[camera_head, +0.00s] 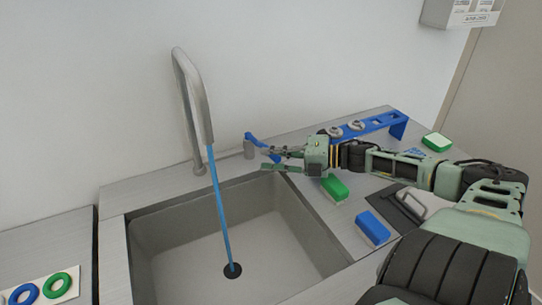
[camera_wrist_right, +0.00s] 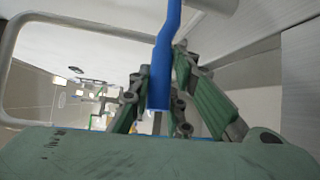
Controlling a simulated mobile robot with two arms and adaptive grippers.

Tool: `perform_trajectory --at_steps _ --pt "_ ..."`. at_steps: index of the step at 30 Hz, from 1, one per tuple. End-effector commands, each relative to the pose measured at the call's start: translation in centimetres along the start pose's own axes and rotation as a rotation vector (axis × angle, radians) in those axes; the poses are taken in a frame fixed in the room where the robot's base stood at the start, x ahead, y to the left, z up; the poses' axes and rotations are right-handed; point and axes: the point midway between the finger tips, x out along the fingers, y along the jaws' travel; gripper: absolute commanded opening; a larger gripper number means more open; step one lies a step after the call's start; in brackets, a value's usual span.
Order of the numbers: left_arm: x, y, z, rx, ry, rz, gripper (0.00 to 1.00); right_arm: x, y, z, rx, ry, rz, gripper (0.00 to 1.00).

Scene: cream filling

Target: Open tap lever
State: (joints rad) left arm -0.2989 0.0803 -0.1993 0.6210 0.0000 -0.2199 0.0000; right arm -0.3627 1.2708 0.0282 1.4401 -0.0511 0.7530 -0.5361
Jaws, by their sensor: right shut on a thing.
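The grey curved tap (camera_head: 196,95) stands behind the sink. A thin blue stream (camera_head: 221,215) runs from its spout to the dark drain. The blue tap lever (camera_head: 258,144) sits on a short grey post (camera_head: 249,150) right of the tap and slants down toward my right gripper (camera_head: 268,159). In the right wrist view the lever (camera_wrist_right: 167,45) comes from the top, with its end between the green fingers (camera_wrist_right: 165,95). My right gripper is shut on the lever. My left gripper is not in view.
The steel sink (camera_head: 300,225) is open below the gripper. Right of it lie a green sponge (camera_head: 334,188), a blue sponge (camera_head: 372,228) and another green-topped sponge (camera_head: 437,141). A blue rack (camera_head: 399,124) stands behind my arm. Blue and green rings (camera_head: 57,286) lie at lower left.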

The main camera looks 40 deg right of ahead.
Motion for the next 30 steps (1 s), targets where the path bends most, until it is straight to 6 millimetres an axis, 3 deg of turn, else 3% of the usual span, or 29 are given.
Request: perform_trajectory --at_steps 7,20,30 --pt "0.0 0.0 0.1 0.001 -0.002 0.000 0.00 0.0 0.0 0.0 -0.002 -0.001 0.000 0.36" --pt "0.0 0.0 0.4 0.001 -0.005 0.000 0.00 -0.4 -0.1 -0.1 0.002 -0.001 -0.001 0.37" --pt "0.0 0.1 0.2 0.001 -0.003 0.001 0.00 -3.4 -0.2 -0.1 0.003 -0.001 -0.004 0.37"
